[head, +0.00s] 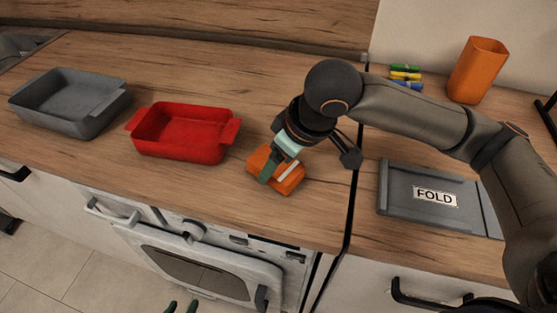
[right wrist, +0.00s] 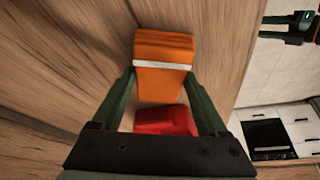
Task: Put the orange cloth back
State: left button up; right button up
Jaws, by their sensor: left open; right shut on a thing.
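The orange cloth (head: 292,179) is a small folded block with a white band, at the front of the wooden counter, right of the red dish. In the right wrist view the cloth (right wrist: 164,45) lies between the fingertips. My right gripper (head: 274,172) reaches down from above and is shut on it; its fingers (right wrist: 161,75) press the two sides near the band. I cannot tell if the cloth touches the counter. My left gripper (head: 181,307) is open and empty; only its fingertips show at the bottom edge, below the counter front.
A red dish (head: 181,153) and a grey dish (head: 60,122) stand to the left. Right of a dark counter seam lie a grey tray labelled FOLD (head: 395,203), an orange cup (head: 477,72) and small coloured items (head: 405,76). An oven (head: 200,262) is below. Bare counter lies behind the cloth.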

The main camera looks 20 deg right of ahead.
pick_arm(q)
jog(key=shift+r, duration=0.1)
pick_arm(e)
jog(key=o, duration=0.8)
jog(key=shift+f, duration=0.1)
jog(key=shift+o, duration=1.4)
pick_arm(q)
jog(key=shift+a, duration=0.2)
pick_arm(e)
jog(key=shift+r, duration=0.35)
pick_arm(q)
jog(key=p, duration=0.1)
jog(key=s+a+p, duration=0.1)
jog(key=shift+a+r+y+p, duration=0.3)
jog(key=shift+r+p, duration=0.1)
pick_arm(e)
jog(key=v, duration=1.1)
jog(key=shift+r, duration=0.35)
